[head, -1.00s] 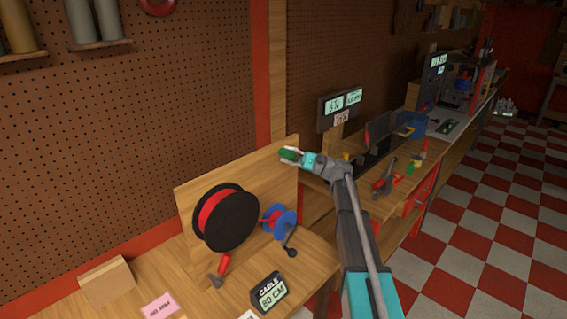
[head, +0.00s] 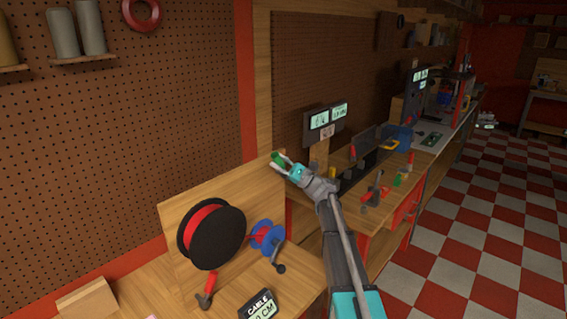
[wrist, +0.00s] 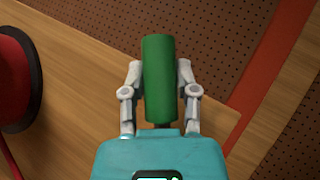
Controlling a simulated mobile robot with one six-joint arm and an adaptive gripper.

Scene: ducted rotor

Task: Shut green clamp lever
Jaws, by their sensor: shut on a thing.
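My gripper (head: 281,161) is shut on a green cylinder (head: 278,158), held up near the top right corner of the wooden backboard. In the wrist view the green cylinder (wrist: 159,80) stands between the two pale fingers, one on each side. I cannot tell whether it is part of a clamp lever. A small green piece (head: 397,180) shows on the bench beyond, near an upright red-handled part (head: 410,161). It is too small to tell whether it is the green clamp lever or how it stands.
A black reel with red cable (head: 211,235) and a blue spool (head: 267,238) are at the wooden backboard (head: 180,220). A red-handled tool (head: 209,289) and a cable sign (head: 258,304) are in front. Beyond, the bench carries a display (head: 325,120). The checkered floor (head: 470,230) is clear at right.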

